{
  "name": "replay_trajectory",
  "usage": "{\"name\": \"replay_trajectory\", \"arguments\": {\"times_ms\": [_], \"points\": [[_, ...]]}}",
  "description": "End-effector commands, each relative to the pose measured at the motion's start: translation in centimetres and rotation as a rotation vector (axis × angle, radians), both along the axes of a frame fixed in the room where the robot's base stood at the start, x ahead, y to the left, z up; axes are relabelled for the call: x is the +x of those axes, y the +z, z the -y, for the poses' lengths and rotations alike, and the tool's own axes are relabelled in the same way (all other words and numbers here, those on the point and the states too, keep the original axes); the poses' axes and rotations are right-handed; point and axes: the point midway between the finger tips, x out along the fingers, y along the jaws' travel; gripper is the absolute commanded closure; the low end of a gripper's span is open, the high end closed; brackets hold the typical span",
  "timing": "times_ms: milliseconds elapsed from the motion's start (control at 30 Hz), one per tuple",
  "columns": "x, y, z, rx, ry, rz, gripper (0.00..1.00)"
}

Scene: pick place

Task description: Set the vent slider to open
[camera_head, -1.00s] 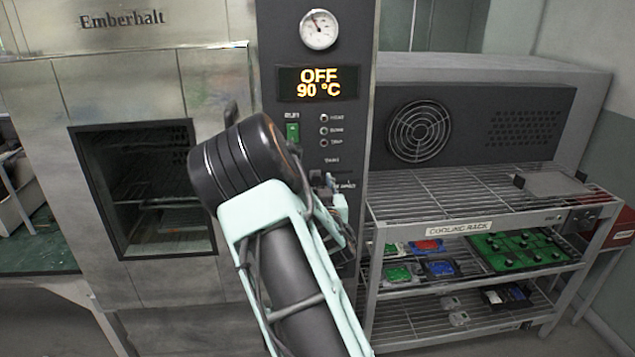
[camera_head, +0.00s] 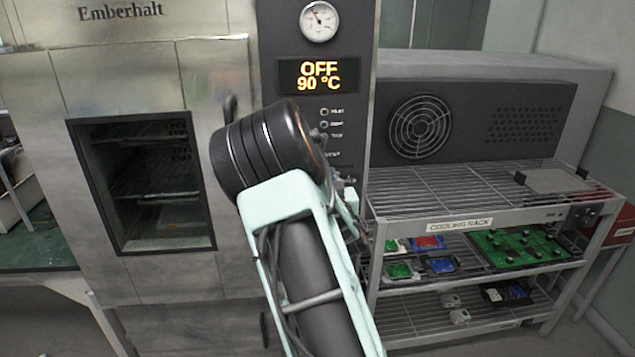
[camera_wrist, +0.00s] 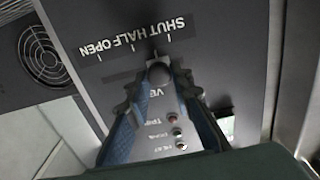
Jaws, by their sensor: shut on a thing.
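The vent slider's dark round knob (camera_wrist: 158,73) shows in the wrist view on the grey control panel, where the lettering is upside down. Beside its slot are the marks SHUT, HALF and OPEN. The knob stands near the SHUT end, and the empty slot runs left toward OPEN. My gripper (camera_wrist: 159,83) has one finger on each side of the knob and is shut on it. In the head view my wrist covers the slider and most of the lower panel (camera_head: 312,123).
The panel's display (camera_head: 318,75) reads OFF, 90 °C, below a round gauge (camera_head: 319,21). Indicator lamps (camera_wrist: 177,132) lie between my fingers in the wrist view. The oven window (camera_head: 145,185) is to the left and a cooling rack (camera_head: 460,227) is close on the right.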

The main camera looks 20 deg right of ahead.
Motion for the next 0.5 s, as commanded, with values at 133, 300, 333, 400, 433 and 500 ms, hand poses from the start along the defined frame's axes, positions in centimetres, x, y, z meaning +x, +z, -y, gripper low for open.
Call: {"name": "replay_trajectory", "arguments": {"times_ms": [133,300,333,400,433,500], "points": [[-1.0,-0.4,3.4,0.000,-0.011,0.008,1.00],[-1.8,-0.3,6.1,-0.001,-0.010,0.006,1.00],[-1.9,-0.2,6.5,-0.001,-0.010,0.007,1.00],[-2.1,-0.1,7.2,-0.001,-0.009,0.007,1.00],[-2.2,-0.1,7.4,-0.002,-0.008,0.006,1.00],[-2.3,0.0,7.7,-0.002,-0.007,0.005,1.00]]}}
